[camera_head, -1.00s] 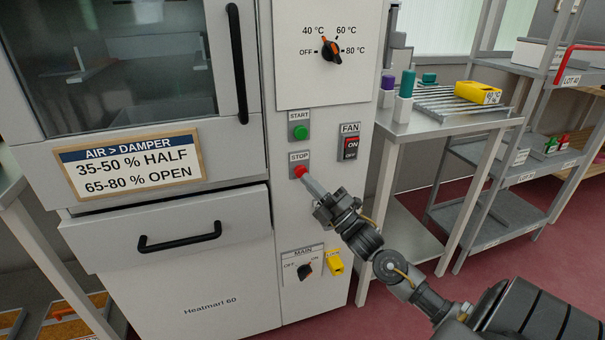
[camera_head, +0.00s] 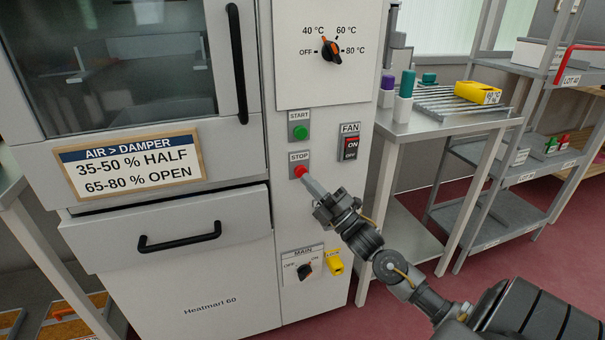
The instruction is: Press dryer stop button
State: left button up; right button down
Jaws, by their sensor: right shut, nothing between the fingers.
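The red stop button (camera_head: 300,171) sits on a grey plate labelled STOP on the front of the dryer (camera_head: 227,282). My right gripper (camera_head: 307,181) is shut and empty. Its fingertips are at the lower right edge of the red button and overlap it in the picture; I cannot tell whether they press it in. The green start button (camera_head: 300,132) is just above the stop button. My left gripper is not in view.
A fan switch (camera_head: 350,148) is to the right of the buttons. A main switch (camera_head: 304,271) and yellow tag (camera_head: 336,262) are below. A temperature dial (camera_head: 331,50) is above. A metal side table (camera_head: 398,127) stands right of the dryer.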

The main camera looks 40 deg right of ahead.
jog(key=shift+w, duration=0.1)
jog(key=shift+w+d, duration=0.1)
jog(key=shift+w, duration=0.25)
dwell(0.3)
jog(key=shift+w+d, duration=0.2)
jog(key=shift+w, duration=0.3)
dwell(0.5)
dwell(0.3)
jog(key=shift+s+a, duration=0.35)
jog(key=shift+s, duration=0.55)
jog(key=shift+p, duration=0.3)
